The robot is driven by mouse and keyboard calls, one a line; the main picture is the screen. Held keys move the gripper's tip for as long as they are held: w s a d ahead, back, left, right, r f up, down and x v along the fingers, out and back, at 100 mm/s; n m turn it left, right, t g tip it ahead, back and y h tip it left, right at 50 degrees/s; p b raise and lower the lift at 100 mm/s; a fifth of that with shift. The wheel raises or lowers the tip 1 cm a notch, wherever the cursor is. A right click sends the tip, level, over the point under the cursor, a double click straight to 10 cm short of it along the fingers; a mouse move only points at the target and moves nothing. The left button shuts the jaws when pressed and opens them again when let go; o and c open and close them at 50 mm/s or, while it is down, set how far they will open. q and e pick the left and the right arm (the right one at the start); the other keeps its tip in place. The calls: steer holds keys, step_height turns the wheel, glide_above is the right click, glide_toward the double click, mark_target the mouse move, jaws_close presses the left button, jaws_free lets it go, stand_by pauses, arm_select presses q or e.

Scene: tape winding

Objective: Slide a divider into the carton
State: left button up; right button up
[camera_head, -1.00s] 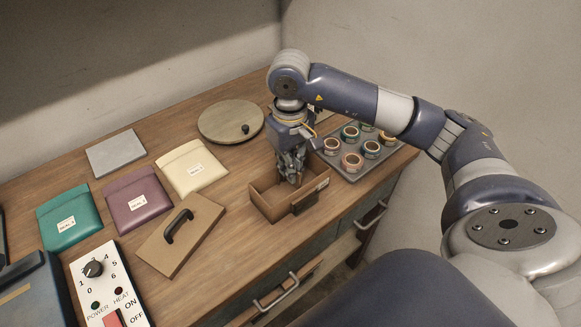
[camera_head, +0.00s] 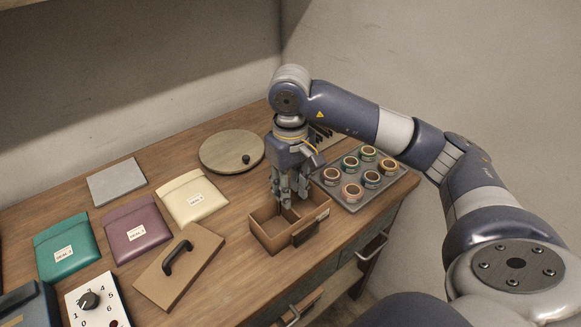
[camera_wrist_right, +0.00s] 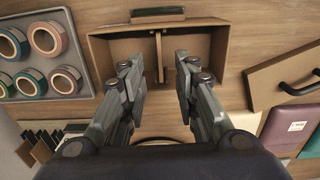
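My right gripper (camera_head: 291,196) is above the carton, fingers pointing down. My left gripper is not in view.
A tray of tape rolls (camera_head: 376,187) stands right of the carton. Dark upright plates in a rack (camera_wrist_right: 38,142) lie behind. A round wooden board (camera_head: 228,150), a lid with a handle (camera_head: 160,275) and several envelopes (camera_head: 137,230) lie to the left.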

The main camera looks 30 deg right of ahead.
step_height(320, 180, up, 9)
steer(key=shift+f, duration=0.15)
stand_by(0.8)
